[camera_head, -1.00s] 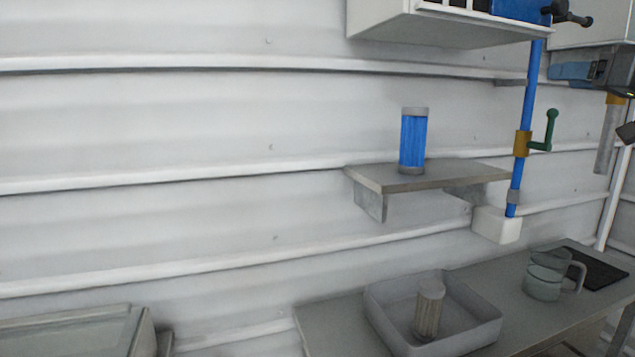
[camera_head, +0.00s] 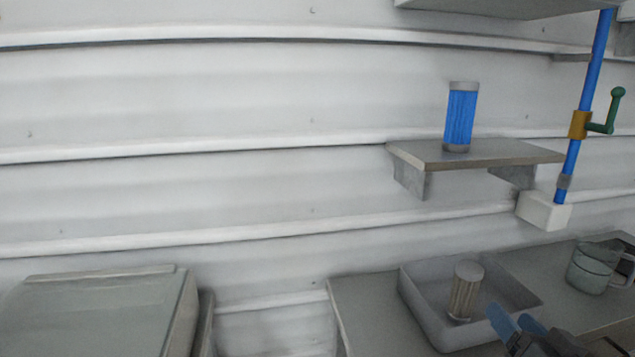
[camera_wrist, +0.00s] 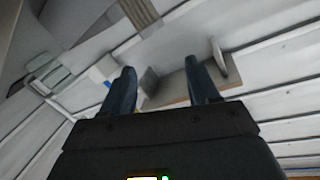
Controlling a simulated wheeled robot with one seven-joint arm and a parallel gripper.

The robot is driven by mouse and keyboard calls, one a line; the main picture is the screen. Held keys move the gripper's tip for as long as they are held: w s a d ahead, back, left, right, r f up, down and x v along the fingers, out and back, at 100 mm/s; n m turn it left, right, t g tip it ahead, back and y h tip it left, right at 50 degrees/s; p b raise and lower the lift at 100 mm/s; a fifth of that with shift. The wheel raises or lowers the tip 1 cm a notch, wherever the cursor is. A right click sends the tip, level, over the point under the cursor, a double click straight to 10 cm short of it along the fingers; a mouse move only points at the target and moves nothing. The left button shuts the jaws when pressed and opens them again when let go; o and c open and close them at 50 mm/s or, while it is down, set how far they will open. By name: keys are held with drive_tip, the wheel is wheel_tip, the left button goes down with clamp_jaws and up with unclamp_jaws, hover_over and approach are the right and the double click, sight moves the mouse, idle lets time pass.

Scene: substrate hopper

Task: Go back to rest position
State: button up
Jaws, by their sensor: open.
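My gripper (camera_head: 514,322) shows at the lower right of the head view, its blue fingers apart just in front of the grey tray's right side. In the wrist view my gripper (camera_wrist: 162,82) has both fingers spread with nothing between them. A ribbed beige cylinder (camera_head: 465,291) stands upright in the grey tray (camera_head: 416,304) on the bench. A blue cylinder with grey ends (camera_head: 460,118) stands upright on the wall shelf (camera_head: 510,154), away from my gripper. The shelf also shows in the wrist view (camera_wrist: 170,97), behind the fingers.
A blue pipe (camera_head: 590,75) with a green-handled valve (camera_head: 610,115) runs down to a white block (camera_head: 543,211). A clear jug (camera_head: 590,268) stands right of the tray. A glass-topped box (camera_head: 95,305) is at lower left. The wall's middle is bare.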

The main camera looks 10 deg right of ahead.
drive_tip(key=s+a+f, duration=0.6)
drive_tip(key=s+a, duration=0.1)
drive_tip(key=s, duration=0.2)
drive_tip(key=s+a+r+n+g+y, duration=0.1)
drive_tip(key=s+a+n, duration=0.2)
drive_tip(key=s, duration=1)
drive_tip(key=s+a+r+n+y, duration=0.2)
drive_tip(key=s+a, duration=0.4)
drive_tip(key=s, duration=0.7)
drive_tip(key=shift+s+r+n+g, duration=0.2)
drive_tip(key=shift+s+n+g, duration=0.2)
drive_tip(key=shift+n, duration=0.3)
